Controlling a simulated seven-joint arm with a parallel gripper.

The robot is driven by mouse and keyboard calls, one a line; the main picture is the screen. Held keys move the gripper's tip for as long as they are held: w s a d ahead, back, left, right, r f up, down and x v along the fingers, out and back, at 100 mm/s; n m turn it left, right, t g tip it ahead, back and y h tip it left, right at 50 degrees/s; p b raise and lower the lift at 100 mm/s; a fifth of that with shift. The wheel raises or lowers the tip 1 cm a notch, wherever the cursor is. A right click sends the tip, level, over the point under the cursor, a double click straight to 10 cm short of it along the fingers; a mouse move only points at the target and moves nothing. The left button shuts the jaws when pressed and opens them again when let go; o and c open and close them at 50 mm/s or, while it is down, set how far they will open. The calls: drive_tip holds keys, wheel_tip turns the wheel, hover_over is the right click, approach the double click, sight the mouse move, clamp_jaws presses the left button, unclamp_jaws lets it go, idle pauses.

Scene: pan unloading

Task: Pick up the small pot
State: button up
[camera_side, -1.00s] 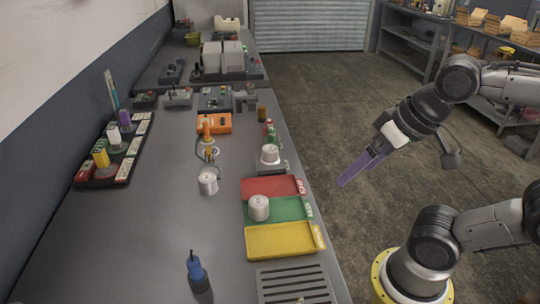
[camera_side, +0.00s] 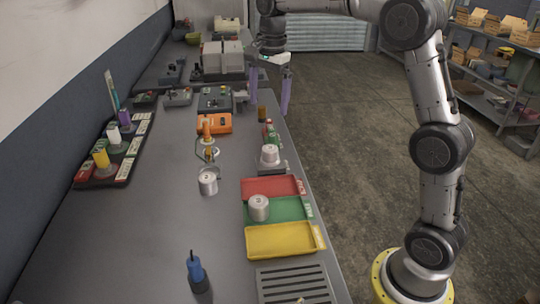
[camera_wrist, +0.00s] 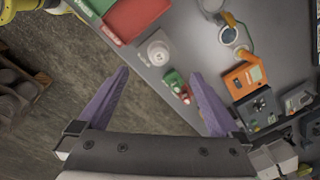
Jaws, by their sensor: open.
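Several small silver pot-like cylinders are in the side view, and I cannot tell which is the small pot. One cylinder (camera_side: 208,183) is on the grey table by a wire frame, another (camera_side: 259,208) stands on the green tray, and a third (camera_side: 270,155) stands on a small device behind the red tray. A silver cylinder shows also in the wrist view (camera_wrist: 158,52). My gripper (camera_side: 268,98) is open and empty, pointing down over the table's right edge, beyond the cylinders.
Red (camera_side: 270,188), green (camera_side: 300,209) and yellow (camera_side: 280,240) trays line the table's right side. An orange device (camera_side: 214,124) and a stand with a wire frame (camera_side: 207,150) are mid-table. A dark rack (camera_side: 125,165) is at left.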

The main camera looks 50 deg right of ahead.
hover_over(270, 148)
wheel_tip(270, 148, down, 4)
drive_tip(key=f, duration=0.1)
drive_tip(key=shift+g, duration=0.4)
drive_tip(key=f, duration=0.7)
drive_tip(key=shift+s+a+f, duration=0.1)
drive_tip(key=shift+a+f, duration=0.15)
drive_tip(key=shift+a, duration=0.1)
drive_tip(key=shift+w+d+f, duration=0.1)
drive_tip(key=shift+d+f, duration=0.05)
drive_tip(key=shift+f, duration=0.75)
drive_tip(key=shift+w+d+f, duration=0.1)
drive_tip(key=shift+d+f, duration=0.05)
drive_tip(key=shift+f, duration=0.7)
drive_tip(key=shift+d+f, duration=0.15)
drive_tip(key=shift+f, duration=0.75)
drive_tip(key=shift+c, duration=0.2)
